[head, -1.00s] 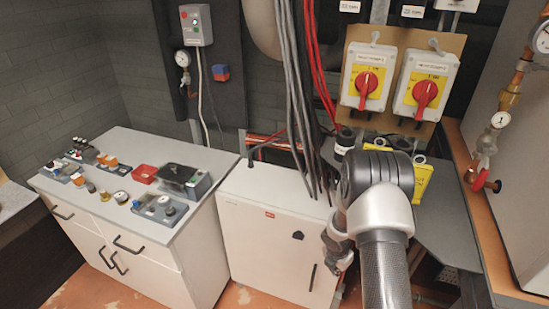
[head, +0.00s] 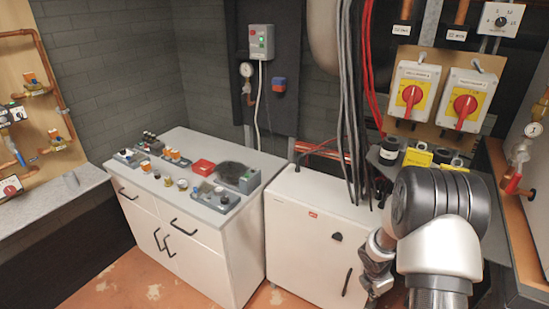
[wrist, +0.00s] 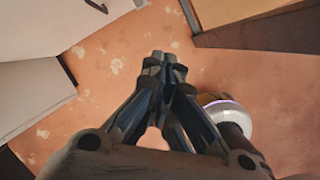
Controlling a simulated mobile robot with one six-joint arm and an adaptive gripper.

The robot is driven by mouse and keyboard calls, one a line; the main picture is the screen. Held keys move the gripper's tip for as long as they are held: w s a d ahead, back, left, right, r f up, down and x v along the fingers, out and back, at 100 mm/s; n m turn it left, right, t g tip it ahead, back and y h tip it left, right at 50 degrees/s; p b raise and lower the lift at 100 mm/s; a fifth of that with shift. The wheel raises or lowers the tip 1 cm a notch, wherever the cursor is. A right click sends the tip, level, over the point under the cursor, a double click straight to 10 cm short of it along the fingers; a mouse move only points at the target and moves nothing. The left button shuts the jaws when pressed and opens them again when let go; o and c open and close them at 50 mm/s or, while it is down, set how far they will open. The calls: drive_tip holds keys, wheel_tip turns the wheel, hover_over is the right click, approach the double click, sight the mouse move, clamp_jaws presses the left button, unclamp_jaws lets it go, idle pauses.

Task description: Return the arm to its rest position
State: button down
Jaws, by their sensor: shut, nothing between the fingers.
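My arm (head: 440,215) stands at the lower right of the head view, bent, with its dark joint in front of the grey shelf and beside the white cabinet. In the wrist view my gripper (wrist: 165,64) points down over the floor, its fingertips together and nothing between them. The fingertips cannot be made out clearly in the head view. A round white and dark object (wrist: 228,115) with a bluish ring shows right of the fingers in the wrist view, low down.
A white cabinet (head: 315,245) stands left of my arm. A drawer unit (head: 190,235) with several small devices on top is further left. Two red rotary switches (head: 411,95) (head: 465,105) hang behind my arm. Orange floor (wrist: 100,95) lies clear under my gripper.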

drive_tip(key=s+a+r+m, duration=0.2)
drive_tip(key=s+r+m, duration=0.15)
drive_tip(key=r, duration=0.45)
drive_tip(key=s+a+r+m+t+b, duration=0.15)
drive_tip(key=r+m, duration=0.25)
drive_tip(key=r, duration=0.4)
drive_tip(key=s+a+r+m, duration=0.2)
drive_tip(key=s+r+m, duration=0.1)
drive_tip(key=r, duration=0.5)
drive_tip(key=s+a+r+m+y, duration=0.1)
drive_tip(key=s+a+r+m, duration=0.1)
drive_tip(key=s, duration=0.4)
drive_tip(key=s+a+r+m+t+y, duration=0.1)
drive_tip(key=s+a+r+m, duration=0.2)
drive_tip(key=s+a+m, duration=0.2)
drive_tip(key=s+a+r+m+b, duration=0.1)
drive_tip(key=s+a+m, duration=0.3)
drive_tip(key=s, duration=0.4)
drive_tip(key=shift+s+a+r+y, duration=0.25)
drive_tip(key=shift+r+y, duration=0.15)
drive_tip(key=shift+r, duration=0.4)
drive_tip(key=c, duration=2.4)
unclamp_jaws()
